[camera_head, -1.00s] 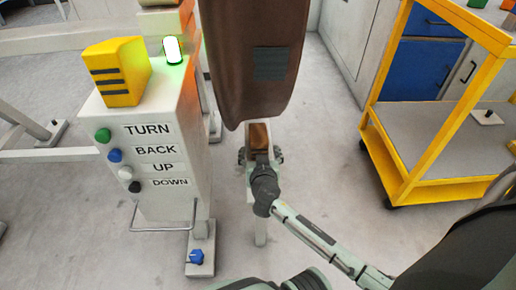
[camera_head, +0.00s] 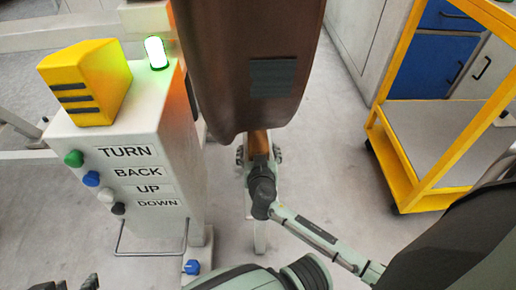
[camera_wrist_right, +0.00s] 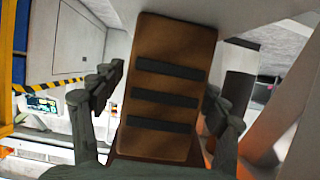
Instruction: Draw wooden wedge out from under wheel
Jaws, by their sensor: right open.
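The wooden wedge (camera_head: 258,138) is brown and shows just under the lower edge of the big brown wheel (camera_head: 262,50). In the right wrist view the wedge (camera_wrist_right: 172,80) fills the middle, with dark stripes across its face. My right gripper (camera_head: 259,156) is at the wedge's near end. Its fingers (camera_wrist_right: 160,98) stand apart on either side of the wedge, and a gap shows on the left side. The wedge's far end is hidden under the wheel. My left gripper (camera_head: 76,284) only peeks in at the bottom left edge, cut off, well away from the wedge.
A white control box (camera_head: 135,165) with TURN, BACK, UP and DOWN buttons stands left of the wheel, with a yellow block (camera_head: 85,82) and a lit green lamp (camera_head: 156,52) on top. A yellow-framed cart (camera_head: 420,190) stands at the right. Floor between them is clear.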

